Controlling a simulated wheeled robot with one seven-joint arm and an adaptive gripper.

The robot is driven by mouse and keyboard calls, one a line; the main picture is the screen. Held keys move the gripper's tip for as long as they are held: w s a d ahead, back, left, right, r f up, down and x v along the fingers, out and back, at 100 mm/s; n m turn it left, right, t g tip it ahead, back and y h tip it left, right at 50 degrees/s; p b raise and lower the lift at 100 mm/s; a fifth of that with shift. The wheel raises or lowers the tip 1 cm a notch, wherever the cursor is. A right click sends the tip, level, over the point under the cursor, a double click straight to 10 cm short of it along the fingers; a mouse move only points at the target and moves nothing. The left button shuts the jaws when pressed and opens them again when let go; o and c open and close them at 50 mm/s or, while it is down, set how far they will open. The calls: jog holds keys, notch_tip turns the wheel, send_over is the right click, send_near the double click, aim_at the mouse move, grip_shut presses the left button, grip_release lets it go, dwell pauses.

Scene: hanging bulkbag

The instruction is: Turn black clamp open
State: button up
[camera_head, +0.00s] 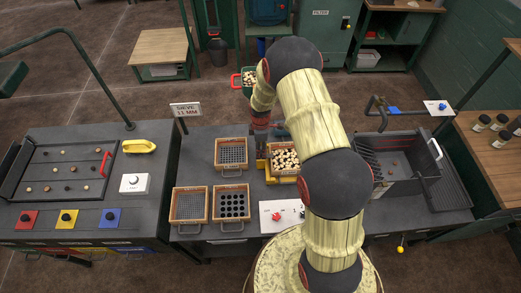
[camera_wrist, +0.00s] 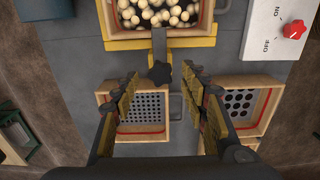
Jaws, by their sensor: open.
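The black clamp (camera_wrist: 159,73) is a dark star-shaped knob on a dark bar, at the near edge of a yellow-framed wooden sieve tray (camera_wrist: 187,42) in the wrist view. My gripper (camera_wrist: 162,77) is open and empty. Its two yellow-padded fingers stand left and right of the knob, with visible gaps on both sides. I cannot tell how far the knob lies below the fingertips. In the head view the tray (camera_head: 269,173) stands on the bench beside my arm, and the knob cannot be made out.
The tray holds many pale balls (camera_head: 284,159). Two empty sieves (camera_wrist: 139,137) (camera_wrist: 268,120) lie close under the fingers' sides. A white switch box with a red knob (camera_wrist: 294,29) stands at the upper right.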

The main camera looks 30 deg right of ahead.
jog(key=shift+f, duration=0.85)
jog(key=shift+c, duration=1.4)
jog(key=c, duration=0.7)
grip_shut()
